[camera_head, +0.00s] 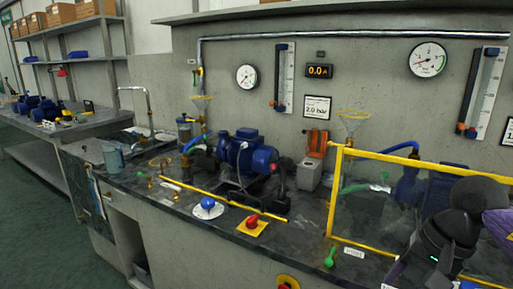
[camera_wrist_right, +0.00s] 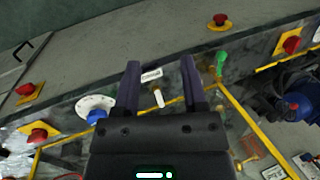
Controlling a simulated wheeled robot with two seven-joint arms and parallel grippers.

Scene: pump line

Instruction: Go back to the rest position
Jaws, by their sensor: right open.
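My right gripper (camera_wrist_right: 160,66) shows in the right wrist view, its two dark fingers spread apart with nothing held between them. Beyond the fingers lie the bench edge and small white labels (camera_wrist_right: 151,76). In the head view my dark right arm (camera_head: 452,228) comes in at the lower right, in front of the yellow-framed clear guard; its fingertips are hard to make out there. My left gripper is not in either view.
The yellow-framed guard (camera_head: 333,192) stands close to my right arm. A green handle (camera_head: 330,258), a red button (camera_head: 252,222) and a blue knob (camera_head: 208,203) sit along the bench front. A blue pump (camera_head: 248,155) stands behind. Green floor (camera_head: 40,215) is clear at left.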

